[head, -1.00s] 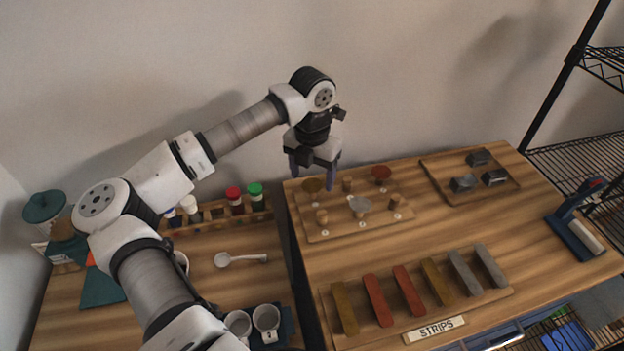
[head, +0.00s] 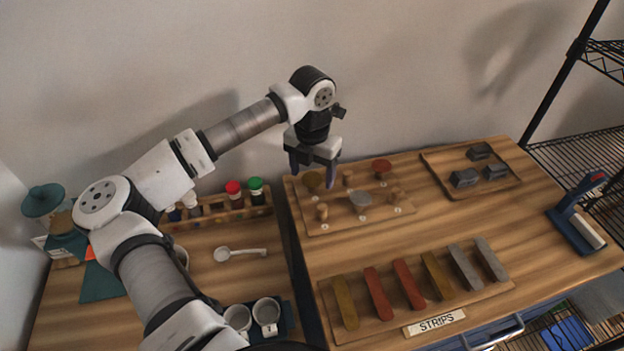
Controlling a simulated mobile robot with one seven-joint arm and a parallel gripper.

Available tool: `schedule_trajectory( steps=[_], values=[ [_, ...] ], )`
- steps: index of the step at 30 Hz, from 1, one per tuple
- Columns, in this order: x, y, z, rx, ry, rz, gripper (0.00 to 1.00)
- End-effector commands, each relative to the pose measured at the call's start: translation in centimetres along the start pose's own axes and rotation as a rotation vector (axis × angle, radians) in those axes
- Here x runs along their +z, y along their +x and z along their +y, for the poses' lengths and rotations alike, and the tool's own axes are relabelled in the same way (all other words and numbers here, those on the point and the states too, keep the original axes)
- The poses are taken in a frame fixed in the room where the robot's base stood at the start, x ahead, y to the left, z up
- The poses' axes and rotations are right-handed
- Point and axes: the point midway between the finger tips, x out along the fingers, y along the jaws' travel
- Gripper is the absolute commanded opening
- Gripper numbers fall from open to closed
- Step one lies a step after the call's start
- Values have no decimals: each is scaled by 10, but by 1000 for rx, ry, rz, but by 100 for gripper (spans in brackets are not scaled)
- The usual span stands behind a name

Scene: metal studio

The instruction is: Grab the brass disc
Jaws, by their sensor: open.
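The brass disc (head: 313,180) looks yellow-brown and sits at the back left of a wooden board (head: 340,226) on the right-hand table. My gripper (head: 311,177) points down over that back left corner, with its two blue fingers apart and nothing visible between them. The fingers flank the brass disc in the picture; I cannot tell how high they are above it. A grey disc (head: 361,198) and a reddish disc (head: 381,167) are on the same board, with several small wooden pegs around them.
A rack of coloured strips (head: 408,288) labelled STRIPS lies at the front. A tray of dark grey blocks (head: 440,166) is at the back right. A blue tool (head: 575,225) stands at the right edge. A spoon (head: 240,254) and cups (head: 267,315) are on the left table.

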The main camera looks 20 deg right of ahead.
Motion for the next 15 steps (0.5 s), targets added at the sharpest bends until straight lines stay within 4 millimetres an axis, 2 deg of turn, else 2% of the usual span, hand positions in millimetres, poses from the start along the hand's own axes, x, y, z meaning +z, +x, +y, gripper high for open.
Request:
schedule_trajectory(
  steps=[15],
  values=[
    [0, 2, 0, 1, 0, 0, 67]
  ],
)
